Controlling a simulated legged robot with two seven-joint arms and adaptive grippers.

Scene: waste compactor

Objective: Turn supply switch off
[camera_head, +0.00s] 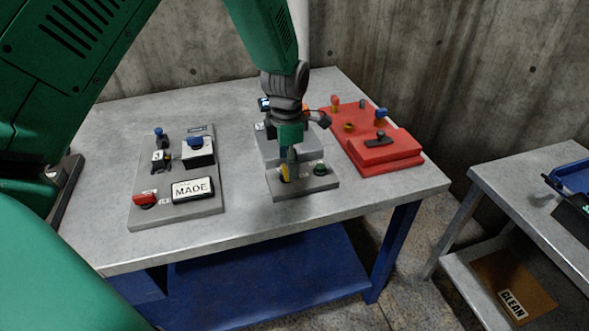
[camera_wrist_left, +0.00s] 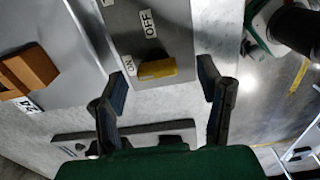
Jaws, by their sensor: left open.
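A yellow switch handle (camera_wrist_left: 157,69) sits on a grey panel (camera_wrist_left: 175,35) in the left wrist view, beside an ON label (camera_wrist_left: 130,65) and below an OFF label (camera_wrist_left: 148,24). The handle lies nearer the ON label. It also shows as a small yellow piece in the head view (camera_head: 285,173). Whether it is the supply switch cannot be read. My left gripper (camera_wrist_left: 165,105) is open, its two fingers pointing toward the handle with a finger to either side. In the head view my left gripper (camera_head: 290,158) points down over this panel and partly hides it. My right gripper is not in view.
A green button (camera_head: 320,169) sits right of the yellow handle. A red box (camera_head: 375,150) with knobs stands to the right. The table front (camera_head: 250,225) is clear.

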